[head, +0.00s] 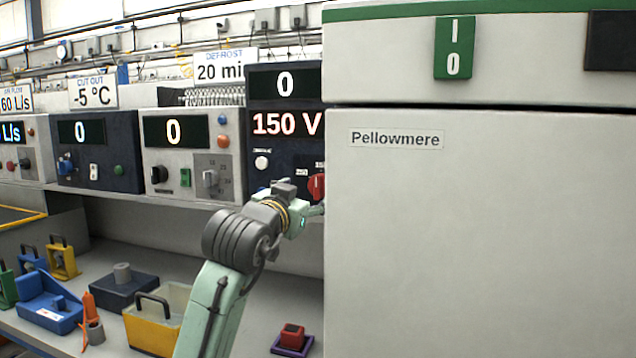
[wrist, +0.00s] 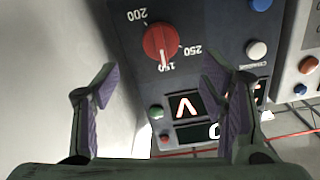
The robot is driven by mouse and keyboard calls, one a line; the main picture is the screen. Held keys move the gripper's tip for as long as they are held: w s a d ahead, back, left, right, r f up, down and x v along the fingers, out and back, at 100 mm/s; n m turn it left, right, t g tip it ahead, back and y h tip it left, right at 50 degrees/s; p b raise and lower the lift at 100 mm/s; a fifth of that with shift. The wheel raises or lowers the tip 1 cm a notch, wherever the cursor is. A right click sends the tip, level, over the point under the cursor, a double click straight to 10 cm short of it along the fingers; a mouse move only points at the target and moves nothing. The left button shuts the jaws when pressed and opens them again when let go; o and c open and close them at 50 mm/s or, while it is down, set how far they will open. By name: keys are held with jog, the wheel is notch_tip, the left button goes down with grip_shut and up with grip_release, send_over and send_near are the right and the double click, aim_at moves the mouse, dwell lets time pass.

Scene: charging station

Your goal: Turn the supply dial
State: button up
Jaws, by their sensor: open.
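The supply dial is a red round knob with a white pointer line on a dark panel. In the wrist view the dial (wrist: 160,44) is upside down in the picture, with marks 150, 200 and 250 around it; the line points at 150. In the head view the dial (head: 316,187) is partly cut off by the white cabinet. My gripper (wrist: 160,82) is open and empty, its purple-padded fingers spread either side of the dial's line, with the dial beyond the fingertips, apparently untouched. In the head view my gripper (head: 316,209) is just below the dial, partly hidden.
The panel's display (head: 287,124) reads 150 V, with a 0 above. A large white cabinet (head: 480,240) stands close on the right. Other panels (head: 190,155) with knobs line up to the left. Below, the bench holds a yellow bin (head: 152,335) and several small items.

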aim_at(317, 187)
jog(key=p+x, duration=0.3)
jog(key=x, duration=0.6)
jog(key=shift+w, duration=0.1)
jog(key=c, duration=1.2)
jog(key=shift+o, duration=0.2)
jog(key=shift+d+m+b, duration=0.1)
jog(key=shift+m+b, duration=0.65)
jog(key=shift+m, duration=2.15)
